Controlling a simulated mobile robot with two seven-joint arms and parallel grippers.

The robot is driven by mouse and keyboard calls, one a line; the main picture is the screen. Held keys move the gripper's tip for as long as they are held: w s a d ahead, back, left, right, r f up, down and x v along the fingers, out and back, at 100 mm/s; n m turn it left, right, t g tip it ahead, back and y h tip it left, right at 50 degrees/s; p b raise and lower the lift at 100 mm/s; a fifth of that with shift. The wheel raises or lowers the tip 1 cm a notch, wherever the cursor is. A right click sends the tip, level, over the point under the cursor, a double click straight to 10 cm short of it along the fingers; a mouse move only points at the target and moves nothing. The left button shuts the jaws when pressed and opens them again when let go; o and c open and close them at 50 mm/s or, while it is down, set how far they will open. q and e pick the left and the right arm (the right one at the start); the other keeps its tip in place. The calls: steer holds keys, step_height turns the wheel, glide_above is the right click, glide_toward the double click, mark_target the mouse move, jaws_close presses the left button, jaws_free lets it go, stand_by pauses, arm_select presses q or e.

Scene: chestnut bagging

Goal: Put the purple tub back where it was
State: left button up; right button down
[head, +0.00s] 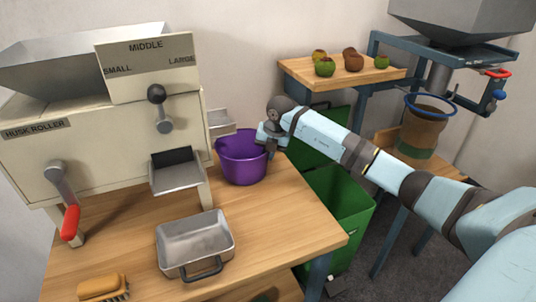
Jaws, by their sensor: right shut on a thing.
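The purple tub (240,165) stands upright at the back right of the wooden table, close beside the husk roller machine. My right gripper (271,150) reaches in from the right and is shut on the tub's right rim. The tub appears to rest on the table, though its base edge is hard to judge. My left gripper does not show.
The husk roller (120,130) with its chute (177,175) stands left of the tub. A metal pan (195,245) and a brush (103,287) lie in front. A green bin (340,205) stands right of the table. A bag (422,132) hangs under a hopper.

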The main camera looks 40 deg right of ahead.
steer(key=c, duration=1.2)
jaws_free()
arm_select(q)
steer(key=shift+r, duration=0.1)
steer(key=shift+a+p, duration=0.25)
steer(key=shift+p, duration=0.7)
arm_select(e)
steer(key=v, duration=1.2)
steer(key=shift+r, duration=0.15)
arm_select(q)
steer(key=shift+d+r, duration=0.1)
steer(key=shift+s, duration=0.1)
arm_select(e)
steer(key=shift+s, duration=0.1)
